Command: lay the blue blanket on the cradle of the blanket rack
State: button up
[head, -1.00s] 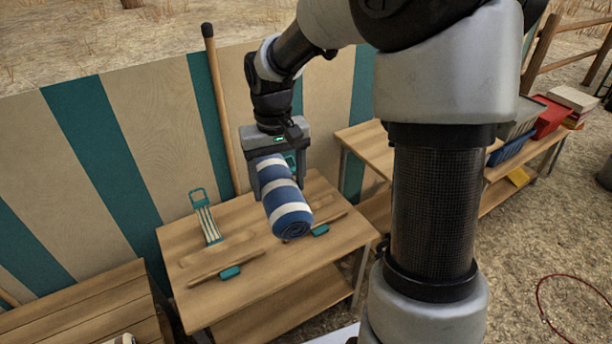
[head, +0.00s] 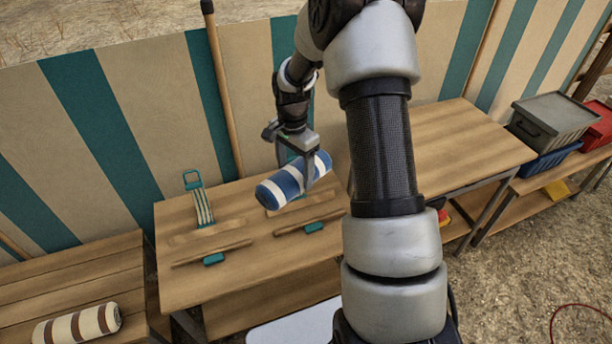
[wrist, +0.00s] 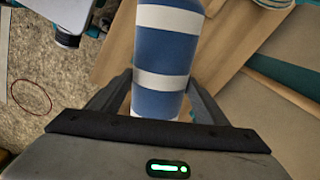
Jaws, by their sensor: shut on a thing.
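The blue blanket (head: 283,186) is a roll with white stripes, held level in the air above the right part of a wooden table (head: 180,288). My gripper (head: 309,172) is shut around the roll; it also shows in the wrist view (wrist: 163,100), with the blanket (wrist: 163,48) between its fingers. On the table are two cradle-like pairs of wooden bars with teal tags, a left one (head: 212,253) and a right one (head: 308,222). The blanket hangs over the right one and partly hides its back bar. I cannot tell which is the blanket rack's cradle.
A teal-handled strap-like item (head: 200,204) leans at the table's back left. A brown-and-white roll (head: 78,325) lies on the left bench. A wooden pole (head: 222,95) stands behind the table. A bare table top (head: 450,145) and a grey crate (head: 553,118) are at right.

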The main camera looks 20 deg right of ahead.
jog(key=d+f+m, duration=0.1)
jog(key=f, duration=0.1)
jog(key=d+f+m, duration=0.1)
jog(key=m, duration=0.1)
jog(key=w+d+f+m, duration=0.1)
jog(key=f, duration=0.1)
jog(key=shift+d+f+m, duration=0.3)
jog(key=shift+m, duration=0.1)
jog(key=shift+f+b, duration=2.95)
jog(key=shift+f, duration=1.65)
jog(key=o, duration=1.4)
